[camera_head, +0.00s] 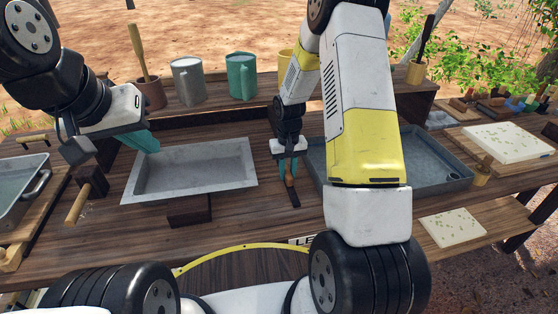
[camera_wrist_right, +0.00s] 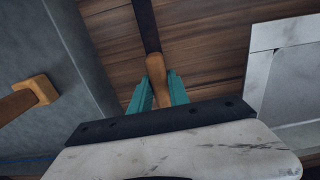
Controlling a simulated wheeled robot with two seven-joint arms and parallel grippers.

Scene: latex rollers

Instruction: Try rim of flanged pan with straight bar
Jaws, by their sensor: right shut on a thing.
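The flanged pan (camera_head: 137,188) is a shallow grey metal pan with a flat rim, lying on the wooden bench left of centre. Part of its rim (camera_wrist_right: 262,70) shows at the right of the wrist view. The straight bar (camera_head: 295,197) is a dark flat strip with a wooden handle (camera_wrist_right: 154,66). My right gripper (camera_head: 289,172) is shut on that handle, just right of the pan; the bar is apart from the rim. My left gripper (camera_head: 150,142) is over the pan's back left corner; its fingers overlap in view, so its opening and any contact are unclear.
A dark block (camera_head: 190,212) is at the pan's front edge. A wooden-handled tool (camera_head: 77,205) lies to the left. A larger grey tray (camera_head: 440,150) stands to the right, partly behind my right arm. Mugs (camera_head: 187,80) (camera_head: 241,76) stand on the back shelf.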

